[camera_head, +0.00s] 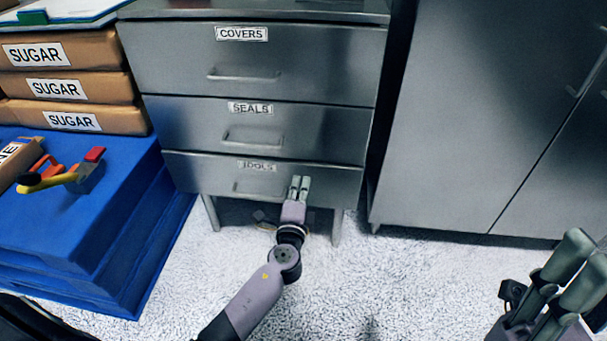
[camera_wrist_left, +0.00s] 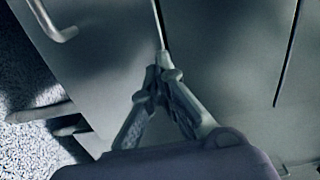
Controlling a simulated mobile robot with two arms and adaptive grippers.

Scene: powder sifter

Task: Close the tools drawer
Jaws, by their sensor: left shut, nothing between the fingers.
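The tools drawer (camera_head: 205,174) is the lowest of three steel drawers in the head view. It has a bar handle and a label near its top edge. Its front looks flush or nearly flush with the drawers above; a small gap is hard to judge. My left gripper (camera_head: 300,184) is at the right part of this drawer front, right of the handle, with its fingers pointing at it. In the left wrist view its fingertips (camera_wrist_left: 163,66) meet, with nothing between them, close to a steel surface by a bright seam. Contact is unclear. My right gripper (camera_head: 572,262) is at the lower right, away from the drawers.
The seals drawer (camera_head: 310,128) and covers drawer (camera_head: 330,60) above look shut. A blue pallet (camera_head: 110,240) with sugar boxes (camera_head: 90,55) and a tool with a red-and-yellow handle (camera_head: 55,178) stands at left. A steel cabinet (camera_head: 475,120) stands at right. Speckled floor lies in front.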

